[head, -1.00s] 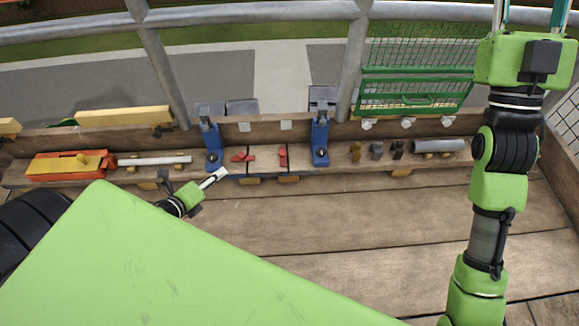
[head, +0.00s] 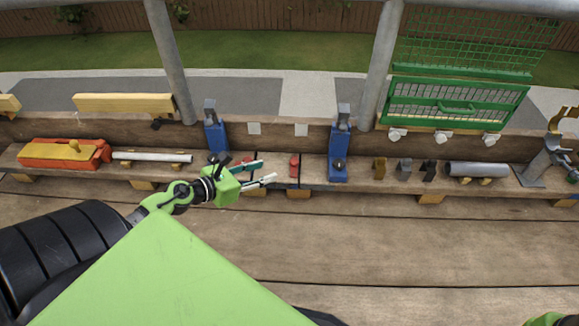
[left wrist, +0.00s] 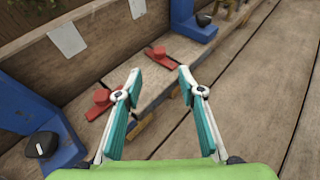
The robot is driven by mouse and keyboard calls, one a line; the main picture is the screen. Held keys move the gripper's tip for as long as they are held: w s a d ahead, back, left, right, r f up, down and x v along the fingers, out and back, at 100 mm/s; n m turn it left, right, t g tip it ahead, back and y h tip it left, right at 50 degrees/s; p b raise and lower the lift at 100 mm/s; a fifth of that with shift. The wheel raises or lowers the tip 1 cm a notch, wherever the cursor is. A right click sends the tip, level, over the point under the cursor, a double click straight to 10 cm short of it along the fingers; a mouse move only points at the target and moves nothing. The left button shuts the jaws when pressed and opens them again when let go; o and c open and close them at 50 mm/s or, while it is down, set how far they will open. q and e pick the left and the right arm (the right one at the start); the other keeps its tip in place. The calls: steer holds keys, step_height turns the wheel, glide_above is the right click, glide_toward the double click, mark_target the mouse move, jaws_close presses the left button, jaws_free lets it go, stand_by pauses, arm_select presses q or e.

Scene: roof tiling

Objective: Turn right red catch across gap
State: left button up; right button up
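The right red catch (head: 294,166) sits on the narrow bench between the two blue clamps, its length running front to back across the bench. In the left wrist view it is the farther catch (left wrist: 160,58), beyond the fingertips. The left red catch (left wrist: 102,102) shows nearer, beside the left finger; in the head view my gripper largely hides it. My left gripper (head: 268,173) is open and empty, pointing right, short of the right catch; its teal-padded fingers (left wrist: 160,80) stand apart over the bench.
Blue clamps stand left (head: 216,135) and right (head: 339,155) of the catches. Small blocks (head: 404,168) and a grey cylinder (head: 478,169) lie farther right. An orange-and-yellow tool (head: 65,153) and a white rod (head: 152,157) lie left. The plank floor (head: 400,235) in front is clear.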

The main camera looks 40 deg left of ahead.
mark_target(292, 162)
arm_select(q)
steer(key=b+x, duration=0.2)
steer(key=x, duration=0.9)
steer(key=shift+w, duration=0.2)
jaws_close()
